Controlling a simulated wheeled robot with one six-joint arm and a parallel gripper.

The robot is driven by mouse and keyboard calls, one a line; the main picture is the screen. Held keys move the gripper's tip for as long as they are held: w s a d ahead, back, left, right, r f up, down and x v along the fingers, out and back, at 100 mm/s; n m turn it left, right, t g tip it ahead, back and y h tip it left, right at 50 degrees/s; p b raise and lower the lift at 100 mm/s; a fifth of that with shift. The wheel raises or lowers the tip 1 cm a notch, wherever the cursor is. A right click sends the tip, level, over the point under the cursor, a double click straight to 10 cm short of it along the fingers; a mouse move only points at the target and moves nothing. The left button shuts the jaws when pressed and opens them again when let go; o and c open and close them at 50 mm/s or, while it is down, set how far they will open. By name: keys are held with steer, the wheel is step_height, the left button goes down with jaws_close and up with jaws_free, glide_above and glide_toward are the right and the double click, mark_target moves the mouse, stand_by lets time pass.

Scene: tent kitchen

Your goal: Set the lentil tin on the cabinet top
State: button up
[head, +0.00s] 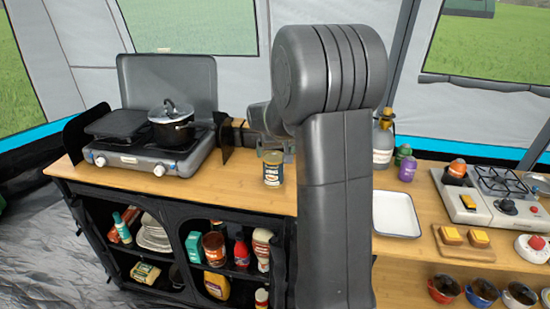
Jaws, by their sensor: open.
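A tin (273,170) with a dark blue and pale label and a yellowish rim stands upright on the wooden cabinet top (215,195), near its front edge. Its label is too small to read, so I cannot be sure it is the lentil tin. My gripper (275,149) is open, just above and behind the tin in the picture, partly hidden by my own arm. I cannot tell whether the fingers touch the tin.
A camping stove (150,160) with a lidded pot (171,125) stands left of the tin. A white tray (396,214) lies right of my arm. Shelves below hold packets, bottles and plates (153,234). The wood between stove and tin is clear.

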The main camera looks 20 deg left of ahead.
steer(key=shift+v, duration=1.6)
